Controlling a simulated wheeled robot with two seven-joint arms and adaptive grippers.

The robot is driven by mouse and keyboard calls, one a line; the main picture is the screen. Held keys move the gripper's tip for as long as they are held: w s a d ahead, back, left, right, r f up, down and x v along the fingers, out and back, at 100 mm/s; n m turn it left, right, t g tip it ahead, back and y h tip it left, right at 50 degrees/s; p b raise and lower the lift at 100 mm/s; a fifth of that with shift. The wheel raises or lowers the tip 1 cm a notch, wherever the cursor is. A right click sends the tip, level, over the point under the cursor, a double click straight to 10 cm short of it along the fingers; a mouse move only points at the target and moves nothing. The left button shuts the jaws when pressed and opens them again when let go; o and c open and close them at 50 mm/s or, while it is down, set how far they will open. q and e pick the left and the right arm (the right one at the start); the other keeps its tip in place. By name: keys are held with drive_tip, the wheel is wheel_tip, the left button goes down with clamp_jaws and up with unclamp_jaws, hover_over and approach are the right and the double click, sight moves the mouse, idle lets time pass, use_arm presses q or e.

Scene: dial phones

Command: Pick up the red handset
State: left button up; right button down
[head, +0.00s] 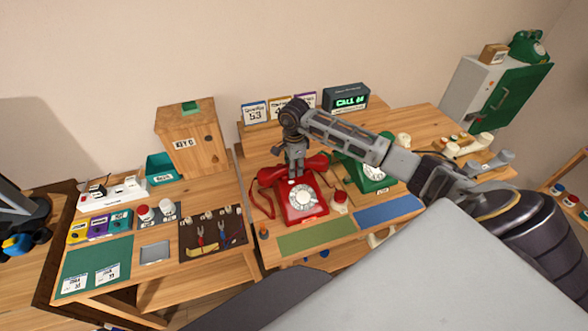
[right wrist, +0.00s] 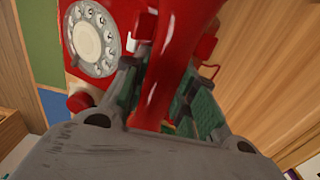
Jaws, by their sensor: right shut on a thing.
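The red dial phone (head: 304,205) stands on the wooden table in the middle of the head view. Its red handset (head: 315,164) lies across the top of the phone, or very close above it; I cannot tell whether they touch. My right gripper (head: 296,170) points down over the handset and is shut around its middle. In the right wrist view the handset (right wrist: 168,70) runs between the fingers, with the phone's white dial (right wrist: 92,38) beside it. My left gripper is not in view.
A green dial phone (head: 367,175) stands right of the red one, partly behind my right arm. A green mat (head: 310,238) and a blue mat (head: 388,211) lie in front. A wooden box (head: 188,140) and a tool tray (head: 212,232) are on the left.

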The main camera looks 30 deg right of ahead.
drive_tip(key=shift+r, duration=0.15)
wheel_tip(320, 180, up, 8)
drive_tip(key=shift+r+b, duration=0.15)
drive_tip(key=shift+b, duration=0.5)
drive_tip(key=shift+r, duration=0.7)
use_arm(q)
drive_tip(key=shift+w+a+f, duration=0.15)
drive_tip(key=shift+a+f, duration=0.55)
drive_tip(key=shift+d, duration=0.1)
